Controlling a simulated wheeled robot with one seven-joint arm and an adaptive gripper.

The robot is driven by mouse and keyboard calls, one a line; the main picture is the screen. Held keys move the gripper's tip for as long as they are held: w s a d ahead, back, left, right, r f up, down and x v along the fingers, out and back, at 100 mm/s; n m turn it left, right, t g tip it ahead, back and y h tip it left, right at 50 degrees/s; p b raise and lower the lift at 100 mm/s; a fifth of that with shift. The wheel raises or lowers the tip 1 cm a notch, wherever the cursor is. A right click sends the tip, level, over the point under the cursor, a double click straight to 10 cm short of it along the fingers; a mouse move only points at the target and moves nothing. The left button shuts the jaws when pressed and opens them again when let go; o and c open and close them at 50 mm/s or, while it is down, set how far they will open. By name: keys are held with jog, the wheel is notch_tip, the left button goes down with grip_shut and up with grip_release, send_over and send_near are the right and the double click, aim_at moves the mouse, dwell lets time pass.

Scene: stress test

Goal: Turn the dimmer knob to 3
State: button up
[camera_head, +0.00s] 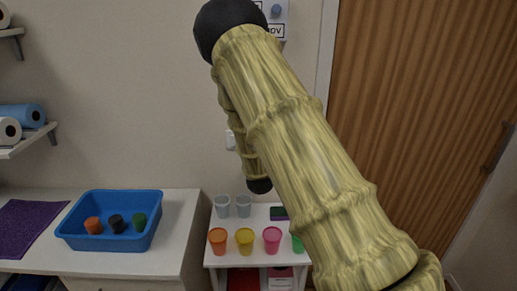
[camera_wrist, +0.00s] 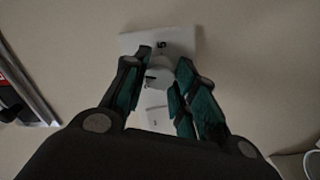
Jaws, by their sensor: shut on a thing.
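The dimmer knob (camera_wrist: 160,72) is a small pale knob on a white wall plate (camera_wrist: 187,40) in the wrist view. A dark mark that looks like a 5, seen sideways, is on the plate just above the knob. My gripper (camera_wrist: 164,68) has its dark, green-padded fingers on both sides of the knob and is shut on it. The fingers hide the knob's sides, and I cannot read its setting for sure. In the head view my arm covers much of the wall, and my gripper is hidden.
A small white fitting (camera_wrist: 157,119) lies between my fingers in the wrist view. In the head view, a blue tray (camera_head: 75,232) with several knob-like pieces stands on the left counter. Several coloured cups, including a yellow cup (camera_head: 245,241), stand on a low white shelf. A wooden door (camera_head: 430,110) is at right.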

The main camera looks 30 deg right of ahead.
jog(key=shift+n+b, duration=0.6)
jog(key=shift+n, duration=0.7)
jog(key=o, duration=1)
jog(key=shift+o, duration=0.2)
jog(key=shift+s, duration=0.1)
jog(key=v, duration=1.1)
jog(key=shift+s+a, duration=0.3)
jog(key=shift+f, duration=0.1)
